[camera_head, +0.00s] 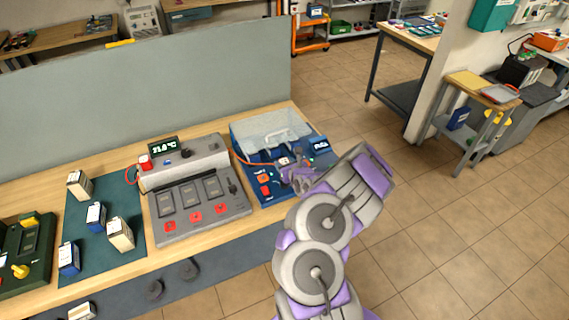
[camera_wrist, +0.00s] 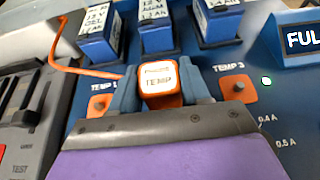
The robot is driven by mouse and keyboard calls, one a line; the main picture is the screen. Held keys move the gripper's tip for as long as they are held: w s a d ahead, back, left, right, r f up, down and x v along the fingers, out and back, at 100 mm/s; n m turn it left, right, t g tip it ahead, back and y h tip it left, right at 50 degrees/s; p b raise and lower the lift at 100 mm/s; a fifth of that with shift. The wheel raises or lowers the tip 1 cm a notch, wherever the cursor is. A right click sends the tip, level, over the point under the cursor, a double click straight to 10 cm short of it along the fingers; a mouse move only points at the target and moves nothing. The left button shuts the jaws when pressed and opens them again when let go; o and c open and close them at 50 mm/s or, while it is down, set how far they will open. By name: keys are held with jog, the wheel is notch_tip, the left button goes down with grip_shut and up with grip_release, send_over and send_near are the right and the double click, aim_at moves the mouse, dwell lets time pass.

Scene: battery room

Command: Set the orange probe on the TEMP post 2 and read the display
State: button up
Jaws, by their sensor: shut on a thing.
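My gripper (camera_wrist: 160,90) is shut on the orange probe (camera_wrist: 161,86), whose pale top reads TEMP. An orange cable runs from it to the left. The probe is between the TEMP 1 post (camera_wrist: 98,106) and the TEMP 3 post (camera_wrist: 238,90); the TEMP 2 post is hidden behind it and the gripper. I cannot tell whether the probe touches a post. In the head view my gripper (camera_head: 291,171) is over the blue charger (camera_head: 271,195). The green-lit display (camera_head: 164,147) on the grey tester (camera_head: 200,158) reads about 21.8 °C.
The charger's small display (camera_wrist: 303,39) begins with FUL, and a green light is near TEMP 3. Several blue batteries (camera_wrist: 160,30) stand behind the posts. A green mat (camera_head: 80,226) with several batteries lies left of the tester. A grey partition (camera_head: 150,95) backs the bench.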

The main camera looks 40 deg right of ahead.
jog(key=shift+r, duration=0.15)
jog(key=shift+r+p, duration=0.45)
jog(key=shift+p, duration=0.15)
jog(key=shift+r+p, duration=0.15)
jog(key=shift+p, duration=0.15)
dwell(0.5)
jog(key=shift+f+b, duration=0.4)
jog(key=shift+f, duration=0.4)
dwell(0.6)
jog(key=o, duration=0.9)
jog(key=p+v, duration=0.4)
jog(key=p, duration=0.3)
jog(key=shift+s+r, duration=0.1)
jog(key=p+v, duration=0.6)
jog(key=p, duration=0.3)
jog(key=shift+s+a, duration=0.15)
jog(key=shift+s, duration=0.25)
jog(key=shift+w+r, duration=0.1)
